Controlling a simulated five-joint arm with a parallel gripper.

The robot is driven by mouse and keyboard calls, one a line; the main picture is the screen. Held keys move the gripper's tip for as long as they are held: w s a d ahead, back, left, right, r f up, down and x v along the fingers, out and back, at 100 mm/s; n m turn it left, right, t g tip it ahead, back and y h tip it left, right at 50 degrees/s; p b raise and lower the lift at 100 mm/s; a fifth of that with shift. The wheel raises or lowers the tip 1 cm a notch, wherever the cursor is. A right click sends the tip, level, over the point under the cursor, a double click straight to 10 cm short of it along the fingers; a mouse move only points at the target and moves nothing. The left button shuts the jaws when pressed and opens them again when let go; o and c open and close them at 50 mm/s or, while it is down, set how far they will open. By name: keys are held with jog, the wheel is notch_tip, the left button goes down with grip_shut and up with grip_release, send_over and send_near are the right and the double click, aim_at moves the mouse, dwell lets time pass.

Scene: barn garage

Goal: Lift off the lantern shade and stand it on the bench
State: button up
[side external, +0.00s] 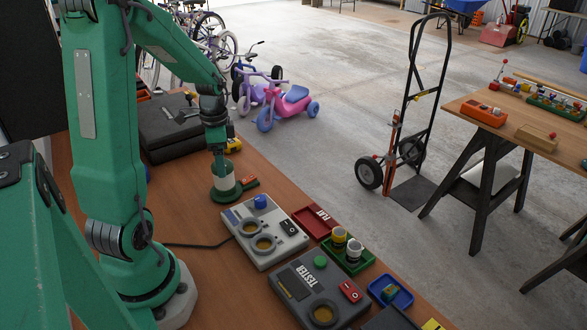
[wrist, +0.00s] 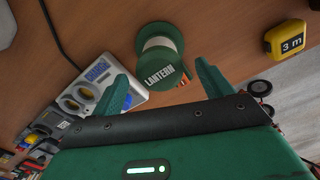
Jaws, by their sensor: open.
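The lantern stands upright on the wooden bench (side external: 190,225). Its pale, whitish cylindrical shade (side external: 223,178) rises from a round green base (side external: 226,194) with a red and green piece beside it. In the wrist view, the pale shade (wrist: 160,43) shows beside a green disc lettered LANTERN (wrist: 163,76). My gripper (side external: 219,158) points down at the top of the lantern in the side view. In the wrist view, my gripper (wrist: 162,82) has its fingers spread, with the lantern in the gap ahead of them. Contact with the shade cannot be told.
A grey two-ring unit (side external: 264,232) and a dark tester box (side external: 318,287) stand on the bench near the lantern. Red (side external: 313,222), green and blue trays lie beyond. A yellow tape measure (wrist: 287,40) is close by. A dark case (side external: 172,128) lies behind.

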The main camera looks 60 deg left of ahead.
jog(key=shift+f, duration=0.5)
jog(key=shift+d+f, duration=0.1)
jog(key=shift+f, duration=2.45)
jog(key=shift+c, duration=0.2)
jog(key=c, duration=1)
